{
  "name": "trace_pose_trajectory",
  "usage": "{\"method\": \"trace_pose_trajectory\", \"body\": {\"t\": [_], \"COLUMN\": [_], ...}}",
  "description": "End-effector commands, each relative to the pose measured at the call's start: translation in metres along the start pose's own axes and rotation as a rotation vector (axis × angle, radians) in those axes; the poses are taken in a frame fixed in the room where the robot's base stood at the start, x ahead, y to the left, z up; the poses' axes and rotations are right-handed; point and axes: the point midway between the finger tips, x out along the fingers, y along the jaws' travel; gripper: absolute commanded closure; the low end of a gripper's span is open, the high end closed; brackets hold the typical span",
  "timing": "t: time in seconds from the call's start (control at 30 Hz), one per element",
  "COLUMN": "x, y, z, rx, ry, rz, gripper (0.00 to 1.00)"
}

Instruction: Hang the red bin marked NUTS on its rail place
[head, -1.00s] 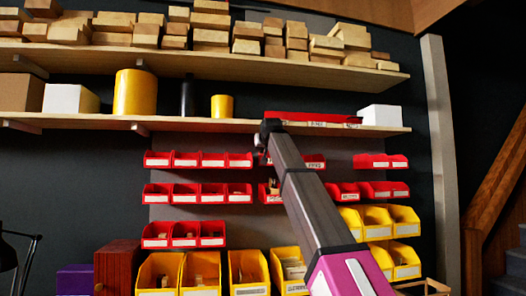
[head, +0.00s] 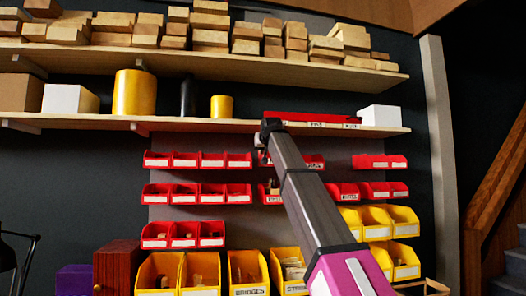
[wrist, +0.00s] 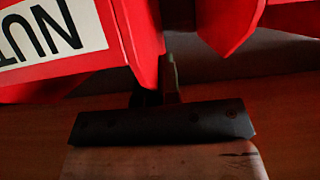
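The red bin marked NUTS (wrist: 75,45) fills the upper left of the wrist view, tilted in the picture, its white label (wrist: 50,35) cut off after "NUT". My gripper (wrist: 160,85) has its two dark fingers close together at the bin's right edge, with the red wall running down between them. In the head view my gripper (head: 266,130) is at the left end of a group of red bins (head: 315,119) at the upper storage shelf. I cannot tell there which one is NUTS. Red bins hang on rail rows (head: 198,160) below.
Another red bin (wrist: 228,25) is close on the right in the wrist view. The lower wooden shelf (head: 60,119) holds a yellow cylinder (head: 135,93) and a white box (head: 379,115). The top rail row has a gap right of my arm. Yellow bins (head: 249,272) hang below.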

Motion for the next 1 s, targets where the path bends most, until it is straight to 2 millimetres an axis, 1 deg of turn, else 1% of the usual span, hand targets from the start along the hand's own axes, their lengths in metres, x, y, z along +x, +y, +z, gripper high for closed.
{"method": "trace_pose_trajectory", "body": {"t": [0.7, 1.0], "x": [-0.0086, -0.0087], "y": [0.0, 0.0], "z": [0.0033, 0.0033], "rx": [0.0, 0.0], "ry": [0.001, 0.001], "rz": [0.0, 0.0], "gripper": [1.0, 1.0]}}
